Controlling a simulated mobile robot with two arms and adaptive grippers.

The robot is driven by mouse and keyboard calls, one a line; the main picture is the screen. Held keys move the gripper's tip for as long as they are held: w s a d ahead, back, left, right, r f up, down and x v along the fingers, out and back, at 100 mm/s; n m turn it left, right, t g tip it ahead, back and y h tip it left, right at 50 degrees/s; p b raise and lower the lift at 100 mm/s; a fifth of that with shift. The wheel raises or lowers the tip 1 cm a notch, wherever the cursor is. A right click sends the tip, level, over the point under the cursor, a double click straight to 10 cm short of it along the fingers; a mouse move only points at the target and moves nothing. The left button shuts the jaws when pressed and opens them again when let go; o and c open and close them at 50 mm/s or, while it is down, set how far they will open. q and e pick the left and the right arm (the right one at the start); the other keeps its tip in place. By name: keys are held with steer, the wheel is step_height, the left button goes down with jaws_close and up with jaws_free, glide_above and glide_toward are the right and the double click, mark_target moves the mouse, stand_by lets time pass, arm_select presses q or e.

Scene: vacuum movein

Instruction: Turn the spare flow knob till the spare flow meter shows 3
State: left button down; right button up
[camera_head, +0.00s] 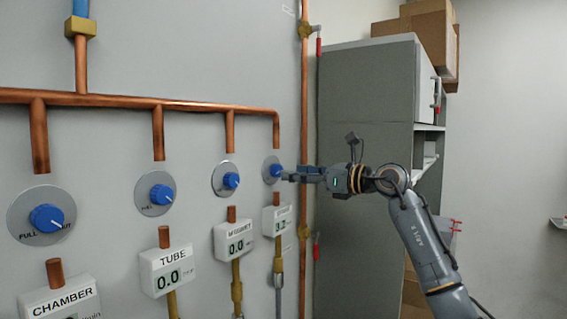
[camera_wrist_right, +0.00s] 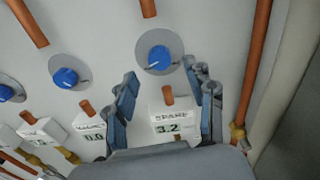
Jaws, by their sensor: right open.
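The blue spare flow knob (camera_head: 275,170) sits on a round grey plate on the wall panel, the rightmost in its row. It shows whole in the wrist view (camera_wrist_right: 158,57), with a white pointer line. Below it the white spare flow meter (camera_head: 274,222) reads 3.2, also readable in the wrist view (camera_wrist_right: 171,125). My right gripper (camera_head: 287,176) reaches the knob from the right. In the wrist view its fingers (camera_wrist_right: 160,70) are spread apart, with the knob just beyond their tips; I cannot tell whether they touch it. My left gripper is out of view.
The chamber knob (camera_head: 47,218), tube knob (camera_head: 160,195) and another blue knob (camera_head: 231,180) stand left in the row, with meters below. A copper pipe (camera_head: 304,120) runs vertically right of the spare knob. A grey cabinet (camera_head: 360,110) stands beyond it.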

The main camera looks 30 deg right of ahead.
mark_target(276, 171)
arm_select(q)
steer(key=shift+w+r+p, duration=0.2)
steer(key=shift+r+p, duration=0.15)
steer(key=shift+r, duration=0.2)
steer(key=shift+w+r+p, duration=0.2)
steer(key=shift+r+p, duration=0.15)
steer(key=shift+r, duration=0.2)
arm_select(e)
steer(key=shift+x, duration=2.25)
steer(key=shift+c, duration=0.2)
